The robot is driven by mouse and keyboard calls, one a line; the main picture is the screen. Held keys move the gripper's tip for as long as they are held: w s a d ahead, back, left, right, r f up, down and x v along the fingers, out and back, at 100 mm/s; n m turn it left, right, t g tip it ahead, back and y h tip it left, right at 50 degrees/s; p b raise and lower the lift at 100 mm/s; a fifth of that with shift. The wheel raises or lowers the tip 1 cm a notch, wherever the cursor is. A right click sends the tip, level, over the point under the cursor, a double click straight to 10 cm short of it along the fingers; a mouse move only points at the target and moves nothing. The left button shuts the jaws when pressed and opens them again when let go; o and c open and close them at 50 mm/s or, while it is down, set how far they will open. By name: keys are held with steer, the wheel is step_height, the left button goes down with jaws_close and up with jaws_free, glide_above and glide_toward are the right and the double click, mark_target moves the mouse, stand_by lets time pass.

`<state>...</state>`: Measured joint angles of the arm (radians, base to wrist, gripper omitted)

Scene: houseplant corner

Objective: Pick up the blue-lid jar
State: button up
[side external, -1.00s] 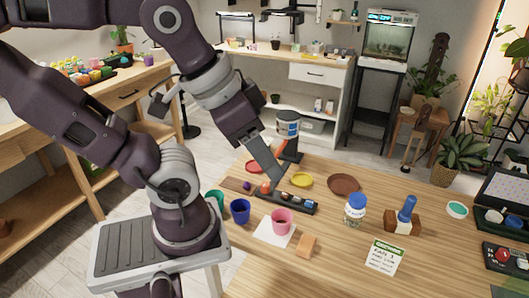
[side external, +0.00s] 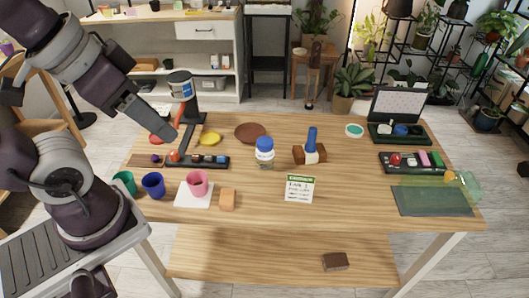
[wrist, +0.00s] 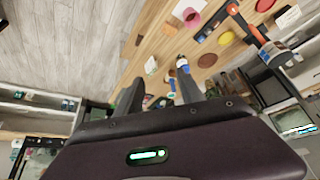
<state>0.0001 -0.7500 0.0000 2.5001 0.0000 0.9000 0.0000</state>
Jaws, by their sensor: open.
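The blue-lid jar (side external: 265,153) is a clear jar with pale contents and a round blue lid. It stands upright near the middle of the wooden table. It also shows small in the wrist view (wrist: 183,63), just beyond the finger at right. My gripper (side external: 168,141) is above the table's left part, near the dark tray and well left of the jar. In the wrist view, my two fingers (wrist: 158,90) are apart with nothing held between them. Their tips are hard to make out in the side view.
Right of the jar is a blue-handled brush on a wooden block (side external: 312,153); a plant card (side external: 299,188) stands in front. A brown saucer (side external: 250,132) and yellow saucer (side external: 210,139) lie behind-left. A pink cup (side external: 197,183) and orange block (side external: 228,199) are front-left.

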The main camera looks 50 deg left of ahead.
steer(key=o, duration=0.7)
steer(key=t+y, duration=0.1)
steer(key=t, duration=0.3)
glide_above(258, 157)
steer(key=s+d, duration=0.1)
steer(key=s, duration=0.1)
step_height(258, 157, down, 9)
steer(key=w+f+t, duration=0.1)
steer(key=f, duration=0.7)
steer(key=w+f+t+h, duration=0.1)
steer(key=w+f, duration=0.1)
steer(key=f, duration=0.6)
steer(key=w+a+f+t+h, duration=0.1)
steer(key=f, duration=0.7)
steer(key=shift+w+f+m+t, duration=0.3)
steer(key=shift+f+m+t, duration=0.1)
steer(key=shift+r+x, duration=0.2)
steer(key=shift+x, duration=1.25)
